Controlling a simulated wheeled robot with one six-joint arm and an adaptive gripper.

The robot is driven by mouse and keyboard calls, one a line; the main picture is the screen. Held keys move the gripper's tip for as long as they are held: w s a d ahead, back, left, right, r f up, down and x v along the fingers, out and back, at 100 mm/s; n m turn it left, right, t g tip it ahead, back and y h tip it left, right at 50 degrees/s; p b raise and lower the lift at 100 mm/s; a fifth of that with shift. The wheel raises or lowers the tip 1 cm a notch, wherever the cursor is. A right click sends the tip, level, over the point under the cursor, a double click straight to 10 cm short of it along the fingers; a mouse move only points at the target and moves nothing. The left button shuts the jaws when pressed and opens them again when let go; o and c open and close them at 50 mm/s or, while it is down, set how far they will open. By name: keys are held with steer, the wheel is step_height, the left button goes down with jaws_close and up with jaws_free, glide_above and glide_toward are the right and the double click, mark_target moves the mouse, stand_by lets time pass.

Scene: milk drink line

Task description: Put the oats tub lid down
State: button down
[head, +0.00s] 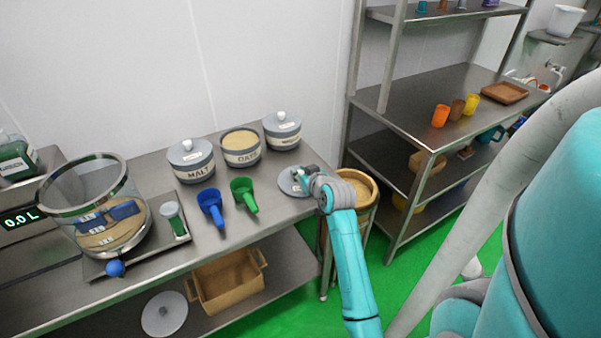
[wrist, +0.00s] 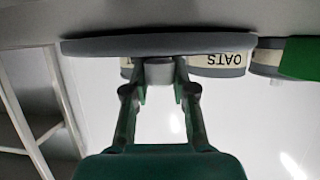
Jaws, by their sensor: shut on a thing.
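The oats tub (head: 241,152) stands open between two lidded tubs, with pale oats showing at the top. The grey oats tub lid (head: 288,184) is at the right end of the counter, in front of the tubs. My gripper (head: 304,177) is at the lid. In the wrist view, which is upside down, my gripper (wrist: 160,74) is shut on the knob of the lid (wrist: 95,47). The lid looks level and very close to the counter; I cannot tell whether it touches. The oats tub (wrist: 218,62) shows behind it there.
The malt tub (head: 191,162) and another lidded tub (head: 282,132) flank the oats. A blue scoop (head: 211,203) and a green scoop (head: 243,192) lie left of the lid. A glass vessel (head: 140,205) stands further left. A round wooden bin (head: 362,188) stands beyond the counter's right edge.

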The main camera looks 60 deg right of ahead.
steer(key=c, duration=0.9)
jaws_free()
steer(key=shift+f, duration=0.1)
steer(key=shift+c, duration=0.2)
steer(key=shift+s+r, duration=0.1)
steer(key=shift+r, duration=0.1)
steer(key=v, duration=1.1)
steer(key=shift+s+a+r, duration=0.2)
steer(key=shift+s+a, duration=0.05)
steer(key=s+a+f+n+t+y, duration=0.15)
steer(key=a+f, duration=0.35)
steer(key=a, duration=0.6)
steer(key=s+a+f+y, duration=0.15)
steer(key=a+f, duration=0.25)
steer(key=a, duration=0.7)
steer(key=s+a+r+n+t+y, duration=0.1)
steer(key=s+a+n+y, duration=0.1)
steer(key=s+a, duration=0.6)
steer(key=s+a+r+n+t+y, duration=0.1)
steer(key=s+a+r+n+y, duration=0.1)
steer(key=s+a, duration=0.6)
steer(key=s+n+y, duration=0.1)
steer(key=s, duration=0.1)
steer(key=shift+s+a+r+n, duration=0.15)
steer(key=shift+s+r+n, duration=0.2)
